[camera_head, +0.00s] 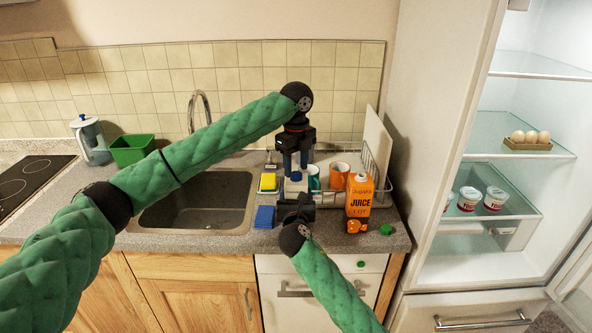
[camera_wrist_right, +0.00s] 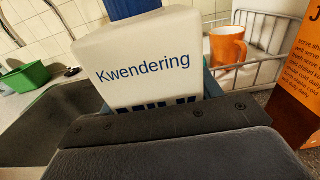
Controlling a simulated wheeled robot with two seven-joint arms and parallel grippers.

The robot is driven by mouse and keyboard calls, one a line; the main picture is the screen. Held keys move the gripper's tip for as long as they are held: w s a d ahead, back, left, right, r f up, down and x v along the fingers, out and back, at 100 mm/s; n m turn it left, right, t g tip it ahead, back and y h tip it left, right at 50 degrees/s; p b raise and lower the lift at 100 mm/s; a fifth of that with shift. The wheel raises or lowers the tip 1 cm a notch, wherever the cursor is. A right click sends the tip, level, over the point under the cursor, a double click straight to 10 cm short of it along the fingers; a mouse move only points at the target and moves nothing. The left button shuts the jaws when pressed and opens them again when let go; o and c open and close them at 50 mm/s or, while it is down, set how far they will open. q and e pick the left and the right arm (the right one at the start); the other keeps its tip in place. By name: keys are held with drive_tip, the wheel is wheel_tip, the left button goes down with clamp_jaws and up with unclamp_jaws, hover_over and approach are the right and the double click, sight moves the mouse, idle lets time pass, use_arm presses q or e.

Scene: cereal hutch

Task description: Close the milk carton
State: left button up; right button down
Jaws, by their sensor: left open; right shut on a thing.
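The milk carton is white with blue "Kwendering" lettering in the right wrist view (camera_wrist_right: 150,68). In the head view the carton (camera_head: 295,187) stands by the counter's front, partly hidden by both grippers. My right gripper (camera_head: 296,207) is shut on its lower part. My left gripper (camera_head: 296,165) is open, pointing down, with its blue fingers right over the carton's top. A small blue patch shows at the top between the fingers; I cannot tell whether it is the cap. A blue part (camera_wrist_right: 128,8) also shows above the carton in the right wrist view.
An orange juice carton (camera_head: 359,196) stands close on the right, with a green cap (camera_head: 386,229) near it. Mugs (camera_head: 339,173) stand in the wire rack behind. A blue sponge (camera_head: 264,217) and the sink (camera_head: 195,203) lie left. An open fridge (camera_head: 515,160) is at right.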

use_arm(q)
drive_tip(key=shift+r, duration=1.25)
drive_tip(key=shift+o, duration=0.2)
